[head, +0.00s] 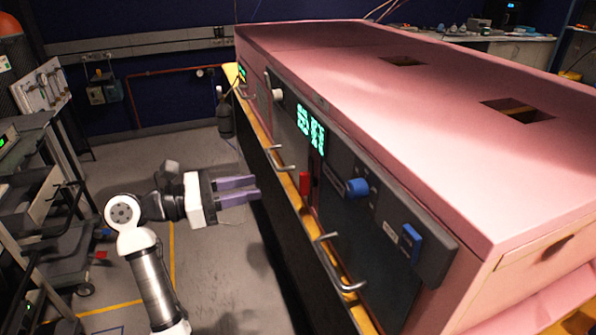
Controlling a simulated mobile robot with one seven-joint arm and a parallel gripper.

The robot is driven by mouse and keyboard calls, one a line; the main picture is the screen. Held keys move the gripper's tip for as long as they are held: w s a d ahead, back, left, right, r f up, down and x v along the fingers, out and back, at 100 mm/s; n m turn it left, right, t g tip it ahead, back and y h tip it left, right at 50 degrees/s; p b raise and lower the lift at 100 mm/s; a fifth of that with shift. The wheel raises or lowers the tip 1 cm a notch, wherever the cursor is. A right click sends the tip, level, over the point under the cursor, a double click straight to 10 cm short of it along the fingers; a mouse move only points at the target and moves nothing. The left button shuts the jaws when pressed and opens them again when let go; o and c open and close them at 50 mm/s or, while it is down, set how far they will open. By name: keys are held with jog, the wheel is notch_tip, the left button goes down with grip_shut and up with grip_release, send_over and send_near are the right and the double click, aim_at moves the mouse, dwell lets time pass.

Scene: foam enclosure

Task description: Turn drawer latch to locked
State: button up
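The pink foam enclosure (420,110) fills the right side, with a dark control front facing left. A red upright lever (304,184) sits on that front, above a metal bar handle (338,264). It may be the drawer latch, but no label confirms this. A blue round knob (357,187) and a blue switch (411,243) are farther right on the front. My gripper (256,188) has two purple fingers held apart, with nothing between them. It points right toward the front, left of the red lever and apart from it.
More bar handles (281,160) stick out along the front, which has a yellow lower edge. A green display (310,132) and a pale knob (278,94) are above. Carts with equipment stand at far left. The grey floor between is clear.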

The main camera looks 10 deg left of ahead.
aim_at(300, 177)
jog(key=p+x, duration=0.3)
jog(key=x, duration=0.7)
jog(key=shift+w+d, duration=0.2)
jog(key=shift+w, duration=0.05)
grip_shut()
